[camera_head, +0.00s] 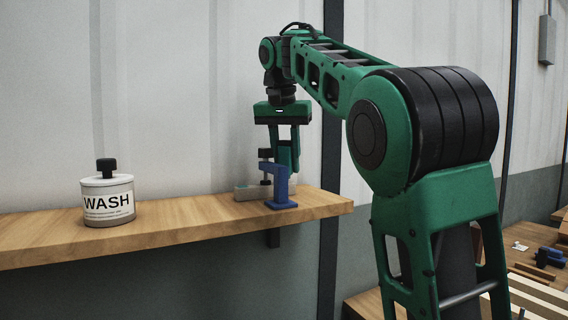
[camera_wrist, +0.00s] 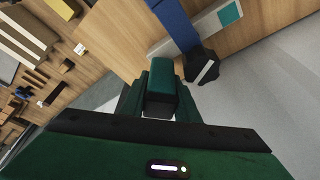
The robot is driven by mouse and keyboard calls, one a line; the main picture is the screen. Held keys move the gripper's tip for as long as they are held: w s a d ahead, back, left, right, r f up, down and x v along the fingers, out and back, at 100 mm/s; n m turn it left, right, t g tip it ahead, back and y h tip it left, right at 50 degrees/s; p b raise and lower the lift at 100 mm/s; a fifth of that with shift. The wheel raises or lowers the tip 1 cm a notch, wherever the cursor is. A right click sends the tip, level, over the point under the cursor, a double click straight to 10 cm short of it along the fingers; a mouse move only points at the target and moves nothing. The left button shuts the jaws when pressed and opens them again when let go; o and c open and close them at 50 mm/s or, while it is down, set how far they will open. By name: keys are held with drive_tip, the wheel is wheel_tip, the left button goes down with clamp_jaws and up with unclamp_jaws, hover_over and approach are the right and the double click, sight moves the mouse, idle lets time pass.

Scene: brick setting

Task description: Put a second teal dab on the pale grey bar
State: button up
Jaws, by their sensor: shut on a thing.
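The pale grey bar (camera_head: 247,193) lies on the wooden shelf near its right end; it also shows in the wrist view (camera_wrist: 208,28). One teal dab (camera_wrist: 230,14) is on the bar near one end. A blue clamp (camera_head: 280,190) with a black screw knob stands across the bar; it also shows in the wrist view (camera_wrist: 176,22). My gripper (camera_head: 284,160) is above the bar, close to the clamp. In the wrist view my gripper (camera_wrist: 158,100) is shut on a dark teal, block-like thing (camera_wrist: 161,78). Its lower end is hard to see, and I see no clear contact with the bar.
A white jar (camera_head: 108,202) labelled WASH, with a black knob on its lid, stands on the shelf (camera_head: 185,228) to the left. The shelf between jar and bar is clear. A wall is close behind. A cluttered bench (camera_head: 535,268) is at the lower right.

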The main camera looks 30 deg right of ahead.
drive_tip(key=shift+f, duration=0.35)
idle(0.8)
drive_tip(key=shift+r, duration=3.4)
drive_tip(key=shift+s, duration=0.2)
